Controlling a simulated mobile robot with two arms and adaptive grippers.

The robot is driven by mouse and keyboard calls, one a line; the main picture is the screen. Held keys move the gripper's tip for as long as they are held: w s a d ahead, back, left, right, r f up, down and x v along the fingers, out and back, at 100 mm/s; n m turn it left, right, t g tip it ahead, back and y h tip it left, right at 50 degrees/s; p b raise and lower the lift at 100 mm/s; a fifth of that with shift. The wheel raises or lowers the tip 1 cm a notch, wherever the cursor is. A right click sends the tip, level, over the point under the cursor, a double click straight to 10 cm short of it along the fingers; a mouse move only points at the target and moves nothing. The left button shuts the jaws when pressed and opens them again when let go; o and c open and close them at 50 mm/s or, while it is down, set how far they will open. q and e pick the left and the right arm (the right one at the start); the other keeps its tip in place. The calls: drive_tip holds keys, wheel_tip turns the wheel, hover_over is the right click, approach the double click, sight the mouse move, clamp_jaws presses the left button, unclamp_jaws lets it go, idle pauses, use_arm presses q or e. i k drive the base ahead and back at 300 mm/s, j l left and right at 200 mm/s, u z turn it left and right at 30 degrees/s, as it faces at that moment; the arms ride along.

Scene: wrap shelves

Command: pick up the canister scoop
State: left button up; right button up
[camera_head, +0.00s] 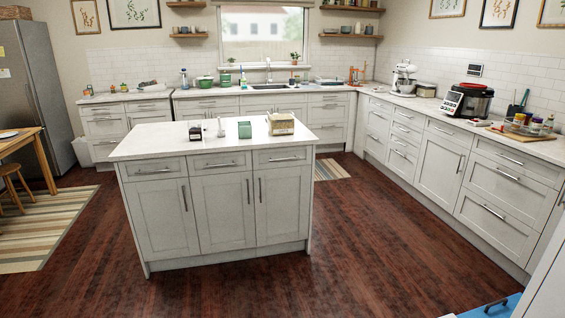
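I cannot make out a canister scoop for certain at this distance. The white kitchen island (165,142) stands ahead of me with a few small things on its top. These are a small dark box (195,131), a small white upright item (221,128), a green box-like container (245,130) and a tan box-like container (280,124). Any of these may hide a scoop, but I cannot tell. Neither of my grippers shows in the head view.
Dark wooden floor (370,235) lies open between the island and the right-hand counter. That counter holds a black-and-red cooker (467,100), a white stand mixer (403,78) and jars (535,125). A wooden table (20,145) and fridge (35,80) stand left.

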sight(221, 133)
drive_tip(key=i, duration=1.75)
